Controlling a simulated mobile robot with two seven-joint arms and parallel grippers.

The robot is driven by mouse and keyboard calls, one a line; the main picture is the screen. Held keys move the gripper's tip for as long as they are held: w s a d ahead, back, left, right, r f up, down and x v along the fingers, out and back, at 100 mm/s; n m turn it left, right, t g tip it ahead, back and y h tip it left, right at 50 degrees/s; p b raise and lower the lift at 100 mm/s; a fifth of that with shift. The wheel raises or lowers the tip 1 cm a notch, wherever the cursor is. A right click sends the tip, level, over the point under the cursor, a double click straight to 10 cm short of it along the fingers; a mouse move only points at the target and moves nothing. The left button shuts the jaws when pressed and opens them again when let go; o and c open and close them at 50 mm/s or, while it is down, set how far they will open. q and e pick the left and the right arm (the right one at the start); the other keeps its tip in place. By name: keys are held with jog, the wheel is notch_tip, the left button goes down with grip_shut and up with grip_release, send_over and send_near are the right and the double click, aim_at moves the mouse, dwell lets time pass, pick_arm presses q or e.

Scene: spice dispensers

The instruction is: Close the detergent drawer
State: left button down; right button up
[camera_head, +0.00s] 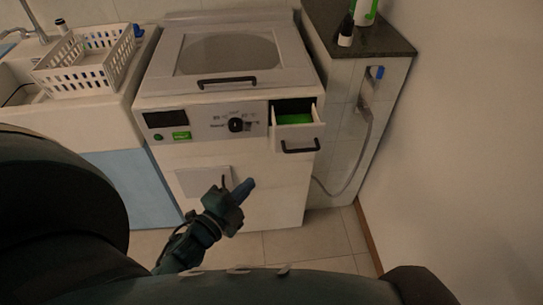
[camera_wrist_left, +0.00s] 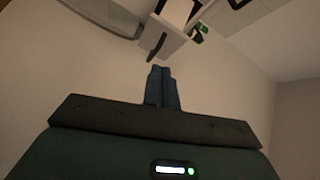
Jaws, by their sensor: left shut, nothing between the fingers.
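The detergent drawer (camera_head: 297,131) is pulled out at the upper right of the white washing machine's front in the head view. It has a dark handle (camera_head: 300,147) and a green inside. My left gripper (camera_head: 248,186) is shut and empty, in front of the machine, below and left of the drawer. In the left wrist view my shut fingers (camera_wrist_left: 162,72) point up at the machine, and a box-like white part that looks like the drawer (camera_wrist_left: 176,35) is just beyond the fingertips, apart from them. My right gripper is not in view.
The washing machine (camera_head: 218,178) has a dark top handle and a control panel with a knob (camera_head: 236,125). A white basket (camera_head: 88,60) stands at the sink on the left. A dark-topped counter (camera_head: 375,42) with bottles, a tap and a hose stands close on the right, beside the wall.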

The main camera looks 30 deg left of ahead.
aim_at(264, 121)
pick_arm(q)
jog(key=w+m, duration=0.1)
jog(key=w, duration=0.3)
jog(key=w+m, duration=0.2)
jog(key=w, duration=0.2)
jog(key=w+m+h+p, duration=0.1)
jog(key=w, duration=0.4)
jog(key=shift+a+f, duration=0.15)
jog(key=shift+a, duration=0.15)
jog(key=shift+w+a, duration=0.2)
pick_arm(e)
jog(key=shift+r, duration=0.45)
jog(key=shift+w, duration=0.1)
